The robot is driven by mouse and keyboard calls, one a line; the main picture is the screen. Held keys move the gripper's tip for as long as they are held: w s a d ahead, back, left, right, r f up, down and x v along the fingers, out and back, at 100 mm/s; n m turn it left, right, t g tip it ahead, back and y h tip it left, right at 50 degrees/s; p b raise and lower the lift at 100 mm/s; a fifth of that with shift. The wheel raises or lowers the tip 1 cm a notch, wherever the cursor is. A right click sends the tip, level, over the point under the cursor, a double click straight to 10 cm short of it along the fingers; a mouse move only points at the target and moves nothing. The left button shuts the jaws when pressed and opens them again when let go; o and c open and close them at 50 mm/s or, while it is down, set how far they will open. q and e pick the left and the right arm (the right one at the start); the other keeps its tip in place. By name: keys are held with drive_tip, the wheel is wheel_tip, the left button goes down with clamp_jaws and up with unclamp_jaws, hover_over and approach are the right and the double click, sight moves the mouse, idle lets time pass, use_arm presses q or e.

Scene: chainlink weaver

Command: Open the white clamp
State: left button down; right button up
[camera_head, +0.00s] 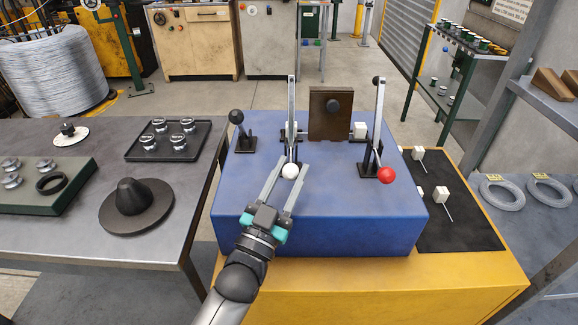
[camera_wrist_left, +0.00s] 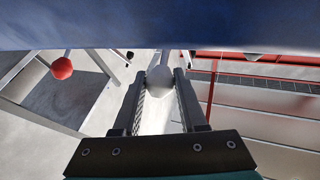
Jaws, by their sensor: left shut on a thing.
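The white clamp (camera_head: 291,100) stands on the blue block, its metal bar upright. Its white ball handle (camera_head: 290,171) is at the near end. My left gripper (camera_head: 292,167) reaches in from the front and is shut on this white ball. In the left wrist view the ball (camera_wrist_left: 160,77) sits between the two fingers (camera_wrist_left: 161,84). A second clamp with an upright bar (camera_head: 379,110) and a red ball (camera_head: 387,175) stands to the right. The red ball also shows in the left wrist view (camera_wrist_left: 62,68). My right gripper is not in view.
A brown plate (camera_head: 322,105) stands upright between the clamps. A black-knobbed lever (camera_head: 237,118) is at the left of the blue block (camera_head: 310,225). A dark table (camera_head: 165,245) with trays is left; a black mat (camera_head: 470,238) with small white pieces is right.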

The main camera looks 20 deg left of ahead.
use_arm(q)
drive_tip(key=shift+d+f, duration=0.15)
drive_tip(key=shift+f, duration=0.35)
drive_tip(key=c, duration=0.8)
unclamp_jaws()
drive_tip(key=o, duration=0.3)
drive_tip(key=shift+r, duration=0.2)
drive_tip(key=v, duration=1.5)
drive_tip(key=shift+s, duration=0.1)
